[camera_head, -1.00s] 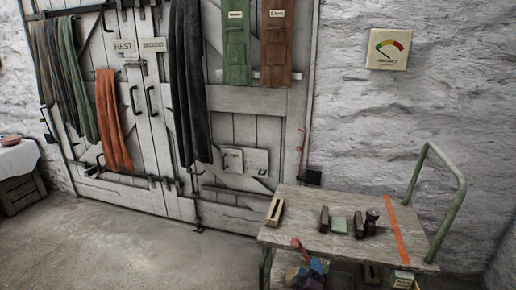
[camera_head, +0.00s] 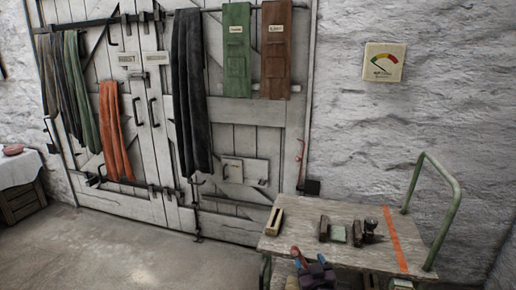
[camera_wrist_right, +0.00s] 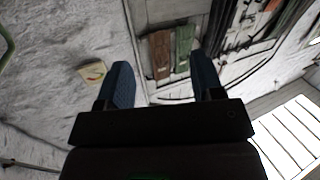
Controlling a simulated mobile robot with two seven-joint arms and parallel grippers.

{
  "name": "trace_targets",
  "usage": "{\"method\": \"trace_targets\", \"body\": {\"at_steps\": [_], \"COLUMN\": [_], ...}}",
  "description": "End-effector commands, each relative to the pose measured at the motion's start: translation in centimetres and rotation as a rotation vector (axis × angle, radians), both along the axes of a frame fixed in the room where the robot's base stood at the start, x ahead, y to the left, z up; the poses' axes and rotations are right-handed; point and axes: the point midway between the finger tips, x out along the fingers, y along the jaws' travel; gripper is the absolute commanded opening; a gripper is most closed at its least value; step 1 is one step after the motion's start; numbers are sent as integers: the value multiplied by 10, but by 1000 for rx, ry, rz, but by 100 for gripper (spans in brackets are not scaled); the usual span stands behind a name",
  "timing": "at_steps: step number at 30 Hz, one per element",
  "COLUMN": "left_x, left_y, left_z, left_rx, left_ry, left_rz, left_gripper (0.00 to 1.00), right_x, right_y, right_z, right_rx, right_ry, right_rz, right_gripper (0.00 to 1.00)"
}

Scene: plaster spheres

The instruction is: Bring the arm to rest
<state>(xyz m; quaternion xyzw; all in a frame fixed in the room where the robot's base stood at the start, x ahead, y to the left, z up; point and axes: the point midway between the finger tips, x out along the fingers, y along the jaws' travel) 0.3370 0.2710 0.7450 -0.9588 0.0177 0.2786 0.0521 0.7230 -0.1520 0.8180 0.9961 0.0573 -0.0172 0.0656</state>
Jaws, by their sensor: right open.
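My right gripper (camera_head: 309,259) shows low in the head view, as a small dark blue and purple shape with a reddish part, in front of the near edge of the cart. In the right wrist view its two dark blue fingers (camera_wrist_right: 159,85) stand well apart with nothing between them. Beyond them lie the wall and door, seen turned over. My left gripper is in neither view.
A cart (camera_head: 291,228) with a green handle (camera_head: 452,205) carries several small blocks and an orange strip (camera_head: 396,240). A pale door (camera_head: 235,140) hung with cloths stands behind. Floor at left is clear.

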Motion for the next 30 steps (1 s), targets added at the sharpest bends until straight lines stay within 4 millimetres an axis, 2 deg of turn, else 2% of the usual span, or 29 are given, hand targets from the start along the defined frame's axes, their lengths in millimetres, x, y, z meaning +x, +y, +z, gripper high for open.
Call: {"method": "trace_targets", "body": {"at_steps": [1,5,12,23,27,30], "left_x": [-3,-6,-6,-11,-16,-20], "left_y": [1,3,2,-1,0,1], "left_z": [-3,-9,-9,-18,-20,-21], "left_rx": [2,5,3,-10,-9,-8], "left_ry": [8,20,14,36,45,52], "left_rz": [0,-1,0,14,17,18], "left_gripper": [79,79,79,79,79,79], "right_x": [-16,-59,-148,-288,-341,-371], "right_y": [-10,-30,-64,-98,-107,-113], "right_z": [-2,-7,-19,-37,-57,-75], "right_rx": [24,80,114,25,7,-1], "right_ry": [25,97,222,367,447,508], "right_rz": [3,2,-35,-80,-91,-103], "right_gripper": [61,61,61,61,61,61]}}
